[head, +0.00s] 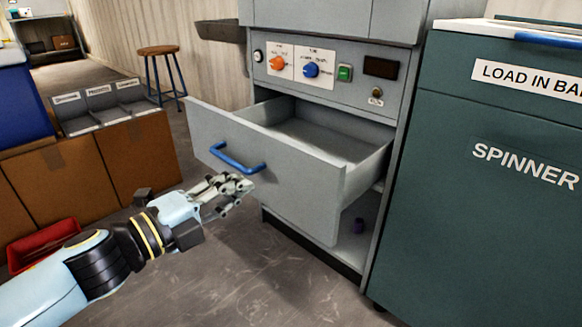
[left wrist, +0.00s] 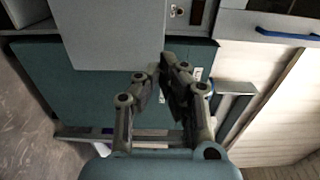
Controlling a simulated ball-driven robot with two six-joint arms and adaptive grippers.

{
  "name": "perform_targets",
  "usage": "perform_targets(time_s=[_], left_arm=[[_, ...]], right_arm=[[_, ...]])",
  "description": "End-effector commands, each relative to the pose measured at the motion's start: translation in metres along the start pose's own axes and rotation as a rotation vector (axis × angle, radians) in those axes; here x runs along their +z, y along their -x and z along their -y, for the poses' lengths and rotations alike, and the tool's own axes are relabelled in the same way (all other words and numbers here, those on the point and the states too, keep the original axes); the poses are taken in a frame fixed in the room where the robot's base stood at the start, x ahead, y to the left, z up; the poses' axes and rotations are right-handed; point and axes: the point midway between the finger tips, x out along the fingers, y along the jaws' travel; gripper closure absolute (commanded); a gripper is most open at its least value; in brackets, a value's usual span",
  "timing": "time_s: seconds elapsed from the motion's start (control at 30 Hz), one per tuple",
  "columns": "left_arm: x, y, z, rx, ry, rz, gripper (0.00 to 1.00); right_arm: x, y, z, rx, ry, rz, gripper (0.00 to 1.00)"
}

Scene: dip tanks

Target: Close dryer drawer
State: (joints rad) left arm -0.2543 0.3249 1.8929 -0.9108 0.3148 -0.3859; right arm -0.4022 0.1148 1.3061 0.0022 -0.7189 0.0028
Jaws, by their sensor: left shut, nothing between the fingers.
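The grey dryer drawer (head: 270,170) is pulled out of the grey dryer cabinet (head: 335,45) in the head view, and its inside looks empty. A blue bar handle (head: 237,160) is on its front. My left gripper (head: 245,186) is shut and empty, just in front of the drawer front, a little below the handle; I cannot tell if it touches. In the left wrist view my left gripper's fingers (left wrist: 163,75) are together, with a flat light grey panel (left wrist: 105,35) beside them. My right gripper is not in view.
A green spinner cabinet (head: 490,180) stands right of the dryer. At left are cardboard boxes (head: 132,160), a grey labelled sorter (head: 102,105) and a red bin (head: 42,245). A stool (head: 158,52) stands behind. The floor (head: 270,280) before the drawer is clear.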

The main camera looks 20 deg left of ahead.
Motion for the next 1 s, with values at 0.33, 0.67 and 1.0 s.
perform_targets(time_s=[0.33,0.67,1.0], left_arm=[[0.001,-0.069,0.004,-0.005,0.007,0.003,1.0],[0.001,-0.122,0.0,0.0,0.007,0.003,1.0],[0.001,-0.133,0.0,0.002,0.007,0.003,1.0]], right_arm=[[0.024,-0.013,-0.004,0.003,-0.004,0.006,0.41],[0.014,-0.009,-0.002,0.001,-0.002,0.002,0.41],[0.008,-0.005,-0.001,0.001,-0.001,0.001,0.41]])
